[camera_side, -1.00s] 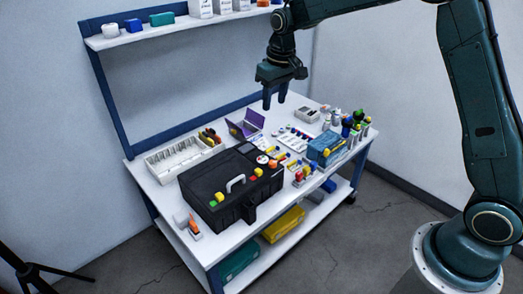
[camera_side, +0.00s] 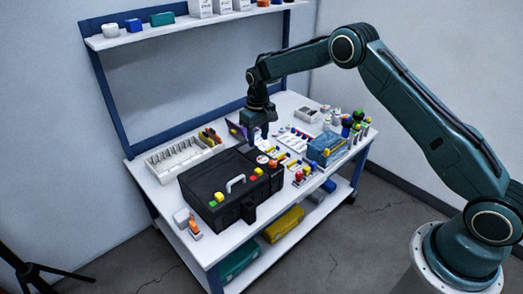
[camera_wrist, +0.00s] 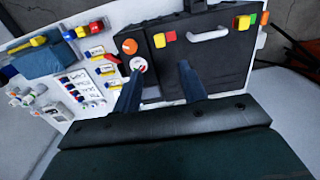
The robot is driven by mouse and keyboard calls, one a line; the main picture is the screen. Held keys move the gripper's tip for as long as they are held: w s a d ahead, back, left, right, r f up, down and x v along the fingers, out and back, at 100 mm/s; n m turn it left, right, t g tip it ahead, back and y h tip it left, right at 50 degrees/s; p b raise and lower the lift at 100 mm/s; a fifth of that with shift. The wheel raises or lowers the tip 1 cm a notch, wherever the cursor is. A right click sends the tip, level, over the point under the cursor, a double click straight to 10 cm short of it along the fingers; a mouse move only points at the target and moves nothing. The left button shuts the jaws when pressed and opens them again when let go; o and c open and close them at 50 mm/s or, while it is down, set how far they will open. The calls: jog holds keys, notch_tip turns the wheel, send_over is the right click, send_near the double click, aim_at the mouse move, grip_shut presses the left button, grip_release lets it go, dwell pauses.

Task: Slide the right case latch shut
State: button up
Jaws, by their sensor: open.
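The right case latch (camera_side: 257,172) shows as a small yellow and red piece right of the handle; in the wrist view the latch (camera_wrist: 165,39) is left of the handle. I cannot tell whether it is slid shut. The left latch (camera_side: 217,199), with green, yellow and red parts, is at the other side of the handle. My gripper (camera_side: 258,136) is open and empty above the case's back right area. Its fingers (camera_wrist: 160,72) appear apart from the latch.
An orange knob (camera_wrist: 130,46) and a white dial (camera_wrist: 138,65) sit close to the left finger in the wrist view. A white divided tray (camera_side: 180,159) stands behind the case. A blue box (camera_side: 326,149) and several small parts crowd the bench's right side.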

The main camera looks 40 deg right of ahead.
aim_at(258, 170)
notch_tip(258, 170, down, 14)
jog(key=shift+r, duration=0.15)
dwell(0.7)
grip_shut()
